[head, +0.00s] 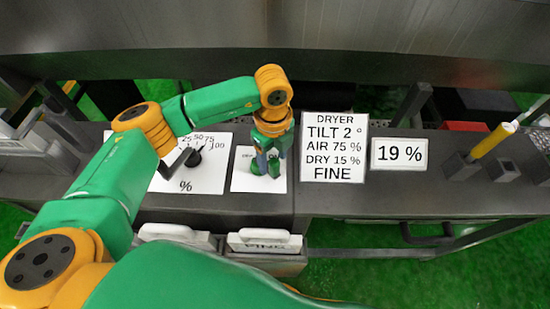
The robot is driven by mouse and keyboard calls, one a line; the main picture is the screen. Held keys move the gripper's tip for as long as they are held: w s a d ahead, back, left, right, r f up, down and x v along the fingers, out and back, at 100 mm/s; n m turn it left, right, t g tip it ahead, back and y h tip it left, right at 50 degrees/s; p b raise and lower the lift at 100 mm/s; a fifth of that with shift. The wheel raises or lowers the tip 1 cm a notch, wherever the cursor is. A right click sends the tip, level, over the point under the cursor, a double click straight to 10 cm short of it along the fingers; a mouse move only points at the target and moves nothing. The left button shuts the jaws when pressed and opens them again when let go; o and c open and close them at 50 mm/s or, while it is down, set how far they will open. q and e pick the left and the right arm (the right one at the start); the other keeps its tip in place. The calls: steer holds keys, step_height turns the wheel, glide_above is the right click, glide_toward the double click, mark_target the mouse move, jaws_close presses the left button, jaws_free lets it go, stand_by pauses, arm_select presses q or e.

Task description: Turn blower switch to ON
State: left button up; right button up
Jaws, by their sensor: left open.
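My left gripper (266,167) is open and points down over a small white switch plate (240,183) on the grey console. Only part of the plate's lettering shows at its upper edge. The switch itself is hidden behind the gripper, so I cannot tell its position or whether the fingers touch it. My left arm reaches in from the lower left and bends down over the plate. My right gripper is not in view.
Left of the plate, a dial panel (207,178) marked in % has a black pointer. To the right stand a DRYER sign (335,147) and a 19 % sign (399,154). A yellow-handled lever (493,140) is far right. White bins (264,241) hang below the console.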

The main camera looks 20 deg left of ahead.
arm_select(q)
step_height(320, 180, down, 3)
steer(key=shift+d+r, duration=0.1)
steer(key=shift+r, duration=0.1)
steer(key=shift+w+f, duration=0.2)
steer(key=shift+f, duration=0.3)
steer(key=shift+s+r, duration=0.1)
jaws_close()
stand_by(0.7)
